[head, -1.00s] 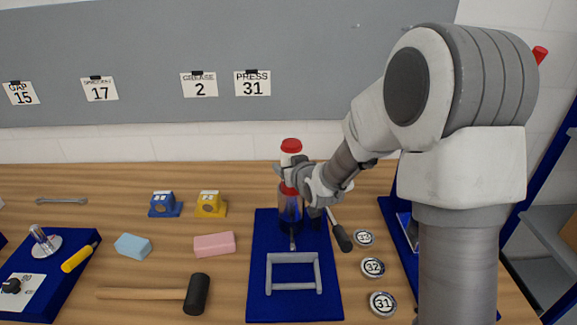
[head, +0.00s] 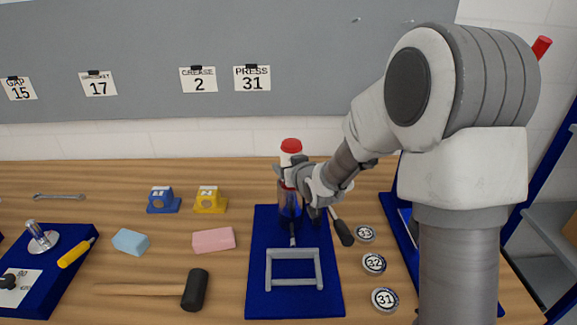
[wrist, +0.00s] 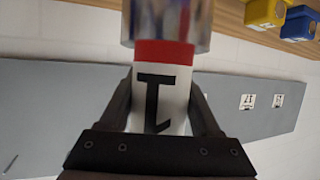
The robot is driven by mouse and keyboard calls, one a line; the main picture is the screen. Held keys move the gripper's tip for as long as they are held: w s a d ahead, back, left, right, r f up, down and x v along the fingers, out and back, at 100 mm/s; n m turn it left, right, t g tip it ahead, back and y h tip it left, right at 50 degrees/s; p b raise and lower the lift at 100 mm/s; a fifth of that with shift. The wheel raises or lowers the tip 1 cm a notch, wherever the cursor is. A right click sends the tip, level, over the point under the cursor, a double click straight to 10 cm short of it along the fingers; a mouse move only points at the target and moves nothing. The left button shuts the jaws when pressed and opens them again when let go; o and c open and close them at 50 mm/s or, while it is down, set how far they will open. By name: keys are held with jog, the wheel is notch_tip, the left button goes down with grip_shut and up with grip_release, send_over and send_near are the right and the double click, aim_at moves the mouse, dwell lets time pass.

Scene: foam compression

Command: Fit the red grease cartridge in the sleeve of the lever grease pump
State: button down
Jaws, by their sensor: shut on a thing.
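The grease cartridge (head: 291,160) is a white cylinder with a red cap on top and a red band lower down. It stands upright in my gripper (wrist: 160,105), whose two dark fingers are shut on its white part. The wrist view shows the cartridge (wrist: 163,85) with a black mark. Its red band meets the rim of the clear sleeve (wrist: 168,20). The cartridge looks in line with the sleeve; how deep its end sits inside, I cannot tell. The pump's sleeve (head: 290,208) stands on a blue base (head: 255,285), partly hidden by my gripper.
A grey frame (head: 293,284) is at the base's front. A black-handled lever (head: 341,232) and several numbered discs (head: 374,264) lie to the right. A mallet (head: 194,290), a pink block (head: 214,240), a blue block (head: 131,241) and blue (head: 161,200) and yellow (head: 209,200) items are left.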

jog(key=shift+f, duration=0.2)
jog(key=shift+c, duration=1.3)
grip_release()
jog(key=shift+o, duration=1.2)
jog(key=shift+f, duration=0.15)
jog(key=shift+s, duration=0.1)
jog(key=v, duration=0.7)
jog(key=shift+b, duration=0.45)
jog(key=shift+s, duration=0.2)
